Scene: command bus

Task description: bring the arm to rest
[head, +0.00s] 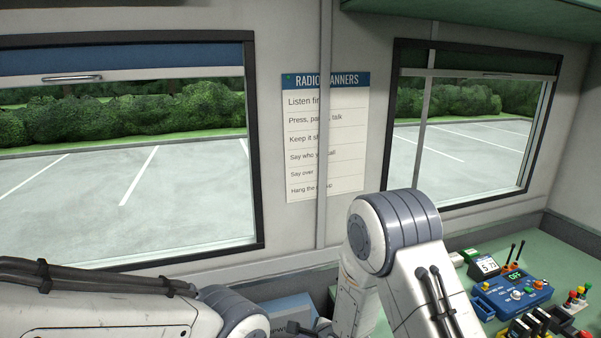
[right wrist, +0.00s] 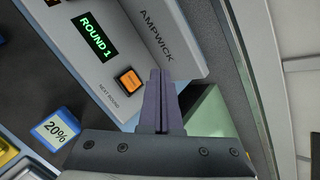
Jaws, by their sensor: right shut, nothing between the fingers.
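My right arm (head: 405,250) is bent in the middle of the head view, its elbow raised in front of the wall. In the right wrist view my right gripper (right wrist: 162,98) has its two dark fingers together with nothing between them. The fingertips are close to the front of a grey box (right wrist: 185,40) marked AMPWICK; I cannot tell whether they touch it. My left arm (head: 110,295) comes in low at the left of the head view, and its gripper is out of sight.
The grey box has a green ROUND 1 display (right wrist: 93,36) and an orange button (right wrist: 130,82). A blue 20% tag (right wrist: 56,129) is nearby. On the green desk at right are a blue control unit (head: 512,295) and coloured knobs (head: 577,297). Windows and a RADIO MANNERS poster (head: 325,140) are behind.

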